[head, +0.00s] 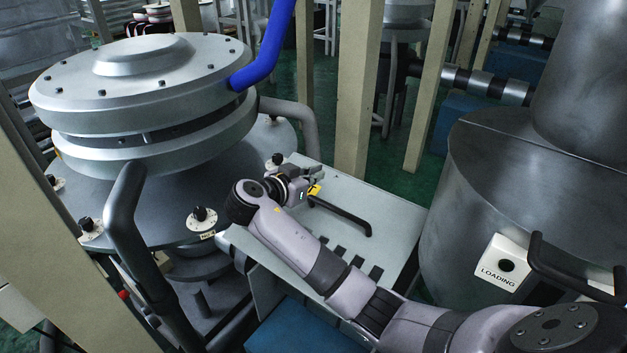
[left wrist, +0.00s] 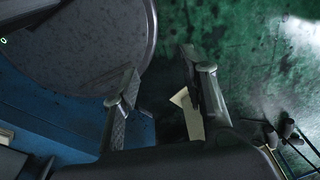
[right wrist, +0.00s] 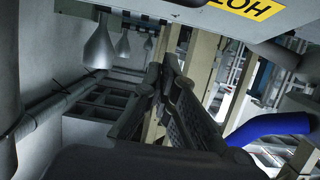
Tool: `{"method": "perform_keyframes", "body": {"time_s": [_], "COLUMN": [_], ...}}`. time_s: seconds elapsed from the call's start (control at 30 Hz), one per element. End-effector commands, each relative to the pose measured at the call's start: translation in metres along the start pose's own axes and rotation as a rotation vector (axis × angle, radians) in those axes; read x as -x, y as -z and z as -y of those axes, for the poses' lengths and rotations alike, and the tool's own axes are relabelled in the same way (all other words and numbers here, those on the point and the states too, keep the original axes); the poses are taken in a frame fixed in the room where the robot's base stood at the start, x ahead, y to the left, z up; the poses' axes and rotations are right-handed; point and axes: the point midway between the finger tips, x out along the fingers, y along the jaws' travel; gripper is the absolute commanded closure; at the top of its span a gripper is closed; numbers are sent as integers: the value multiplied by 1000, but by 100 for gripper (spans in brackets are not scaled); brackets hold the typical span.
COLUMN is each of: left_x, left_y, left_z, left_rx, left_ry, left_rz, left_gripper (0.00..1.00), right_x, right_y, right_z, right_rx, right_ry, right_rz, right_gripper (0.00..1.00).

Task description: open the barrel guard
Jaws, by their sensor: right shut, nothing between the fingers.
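The barrel guard appears to be the light grey slotted cover (head: 395,225) between the two large metal vessels; I cannot tell how far it is open. A black bar handle (head: 345,217) lies along its top. My right gripper (head: 312,174) is shut and empty near the cover's far left part, beside a yellow label. My left gripper (left wrist: 165,85) is open and empty, seen only in the left wrist view over the green floor.
A lidded metal vessel (head: 150,85) with a blue hose (head: 264,50) stands at left. A large steel cylinder (head: 500,190) with a LOADING plate (head: 499,268) stands at right. Beige posts (head: 360,85) rise behind the cover. Bell-shaped metal parts (right wrist: 98,48) hang left of the right gripper.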

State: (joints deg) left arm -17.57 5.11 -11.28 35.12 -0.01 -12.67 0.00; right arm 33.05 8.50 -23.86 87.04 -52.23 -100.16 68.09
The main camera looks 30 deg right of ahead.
Motion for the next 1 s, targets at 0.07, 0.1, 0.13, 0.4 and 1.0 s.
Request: {"method": "perform_keyframes", "body": {"time_s": [0.07,0.1,0.13,0.4,1.0], "left_x": [14,17,21,36,16], "left_y": [3,4,6,19,14], "left_z": [-1,-2,-3,-12,-8], "left_rx": [0,1,1,3,0], "left_ry": [-1,-2,-4,-15,-10], "left_rz": [-3,-5,-7,-26,-20], "left_gripper": [60,60,60,60,60], "right_x": [-16,-24,-22,-10,-16], "right_y": [5,5,-1,-34,-49], "right_z": [-1,-1,0,0,7], "right_rx": [5,3,7,3,0], "right_ry": [-4,-4,0,2,2], "right_rz": [-2,-2,2,1,-17], "right_gripper": [100,100,100,100,100]}}
